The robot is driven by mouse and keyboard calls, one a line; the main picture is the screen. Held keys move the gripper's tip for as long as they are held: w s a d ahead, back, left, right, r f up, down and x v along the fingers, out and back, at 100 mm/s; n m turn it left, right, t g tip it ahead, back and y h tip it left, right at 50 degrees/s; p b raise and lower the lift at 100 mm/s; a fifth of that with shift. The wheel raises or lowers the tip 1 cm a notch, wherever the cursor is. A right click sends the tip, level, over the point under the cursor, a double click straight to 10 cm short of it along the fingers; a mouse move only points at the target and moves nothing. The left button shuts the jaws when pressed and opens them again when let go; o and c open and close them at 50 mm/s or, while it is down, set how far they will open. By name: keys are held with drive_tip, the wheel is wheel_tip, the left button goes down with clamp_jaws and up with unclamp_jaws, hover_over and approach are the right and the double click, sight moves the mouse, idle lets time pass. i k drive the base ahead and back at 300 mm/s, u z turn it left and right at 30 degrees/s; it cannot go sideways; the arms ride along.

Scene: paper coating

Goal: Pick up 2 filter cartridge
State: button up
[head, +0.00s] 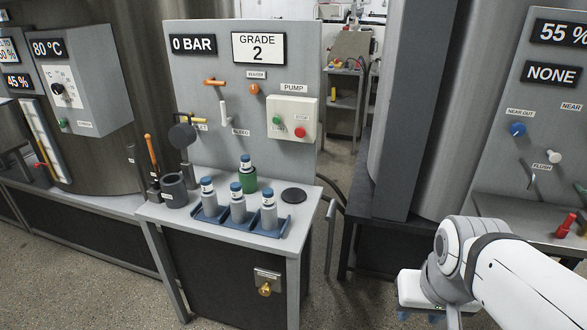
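Three grey cylinders with blue caps and white labels, which look like filter cartridges, stand upright in a blue tray (283,230) on the small grey table: a left one (209,203), a middle one (238,208) and a right one (269,215). A green cylinder with a blue cap (249,179) stands on the table behind the tray. The label text is too small to read. My gripper (421,318) is at the bottom right, well away from the cylinders and pointing down. Its fingertips are partly cut off by the frame edge, so its opening is unclear.
Behind the tray rises a panel (185,75) with levers, buttons and signs "0 BAR" and "GRADE 2". A dark cup (174,190) and upright tools stand at the table's left. A black disc (294,195) lies at right. Floor shows between table and arm.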

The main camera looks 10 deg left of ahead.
sight(269, 207)
drive_tip(key=u, duration=0.6)
drive_tip(key=i, duration=1.05)
drive_tip(key=u, duration=0.8)
drive_tip(key=k, duration=0.9)
drive_tip(key=u, duration=0.2)
drive_tip(key=i, duration=0.95)
drive_tip(key=z, duration=0.1)
